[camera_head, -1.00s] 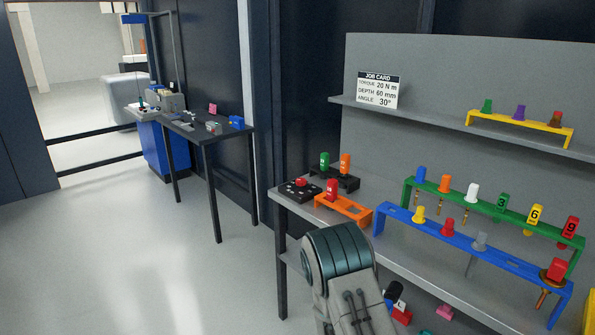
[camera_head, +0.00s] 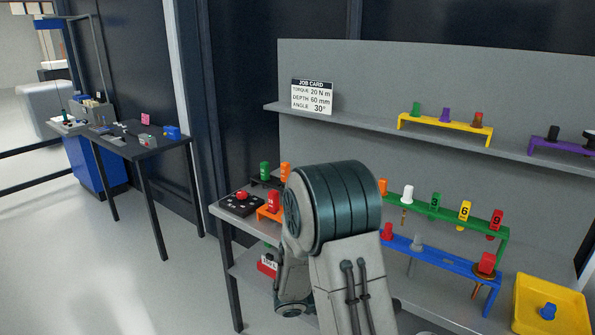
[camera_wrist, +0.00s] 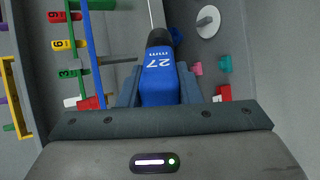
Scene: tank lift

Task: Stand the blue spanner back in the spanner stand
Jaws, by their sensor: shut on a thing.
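In the wrist view my gripper (camera_wrist: 158,88) is shut on the blue spanner (camera_wrist: 158,72), by its blue handle marked 27 mm. Its dark collar and thin shaft point away from the gripper, toward the top of the picture. The far end of the shaft is out of the frame. In the head view my arm hides the gripper and the spanner. Several coloured racks hold handled tools: a green rack (camera_head: 452,217), a blue rack (camera_head: 442,259) and an orange one (camera_head: 263,213). I cannot tell which is the spanner stand.
A yellow rack (camera_head: 447,128) and a purple rack (camera_head: 560,148) stand on the upper shelf, with the job card (camera_head: 312,97). A yellow tray (camera_head: 567,290) is at the lower right. A black table (camera_head: 150,152) stands left. Open floor lies between.

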